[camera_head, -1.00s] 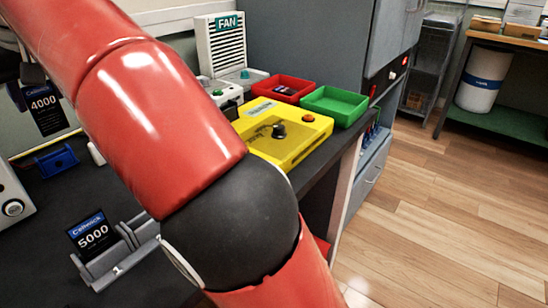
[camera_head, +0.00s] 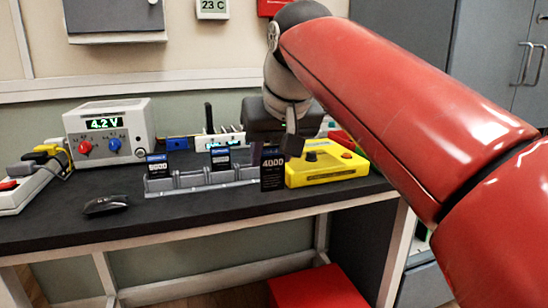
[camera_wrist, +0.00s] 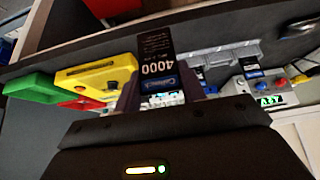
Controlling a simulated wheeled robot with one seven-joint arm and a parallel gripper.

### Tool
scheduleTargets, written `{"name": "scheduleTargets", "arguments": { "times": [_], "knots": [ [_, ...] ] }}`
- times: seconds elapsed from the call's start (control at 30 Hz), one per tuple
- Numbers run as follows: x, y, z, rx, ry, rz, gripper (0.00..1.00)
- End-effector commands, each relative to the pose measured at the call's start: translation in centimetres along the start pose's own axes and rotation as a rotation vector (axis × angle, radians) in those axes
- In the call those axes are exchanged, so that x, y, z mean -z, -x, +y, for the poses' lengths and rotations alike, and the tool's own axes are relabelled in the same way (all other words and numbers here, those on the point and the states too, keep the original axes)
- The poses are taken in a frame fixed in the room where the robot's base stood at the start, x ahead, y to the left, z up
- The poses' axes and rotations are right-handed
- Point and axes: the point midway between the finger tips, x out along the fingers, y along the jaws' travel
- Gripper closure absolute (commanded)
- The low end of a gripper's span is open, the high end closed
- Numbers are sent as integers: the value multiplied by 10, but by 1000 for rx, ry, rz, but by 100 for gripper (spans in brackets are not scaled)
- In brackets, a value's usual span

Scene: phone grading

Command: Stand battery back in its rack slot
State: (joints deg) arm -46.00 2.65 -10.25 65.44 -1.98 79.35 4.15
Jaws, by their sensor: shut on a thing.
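A black battery (camera_head: 272,168) marked 4000 is held upright between the fingers of my gripper (camera_head: 287,146), just right of the grey rack (camera_head: 205,184). In the wrist view the battery (camera_wrist: 155,55) shows upside down between the two fingers (camera_wrist: 158,97). Its lower end appears clear of the rack, but I cannot tell its exact height above the bench. Two batteries stand in the rack: one at the left end (camera_head: 157,166) and one near the middle (camera_head: 221,158). Empty room shows between them.
A yellow tester (camera_head: 325,172) with a black knob stands right of the held battery. A voltage box (camera_head: 108,132) reading 4.2 V is at the back left. A black mouse (camera_head: 106,205) lies in front of the rack. Red (camera_wrist: 80,104) and green (camera_wrist: 30,88) trays show in the wrist view.

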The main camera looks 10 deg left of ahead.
Motion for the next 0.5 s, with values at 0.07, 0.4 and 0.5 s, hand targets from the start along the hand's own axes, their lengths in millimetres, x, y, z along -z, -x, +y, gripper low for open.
{"name": "scheduleTargets", "arguments": {
  "times": [0.07, 0.4, 0.5],
  "knots": [
    [9, -2, 0, 0, 0, -1, 86],
    [43, -24, -1, 0, 1, -1, 86],
    [53, -30, 0, 0, 0, -2, 86]
  ]
}}
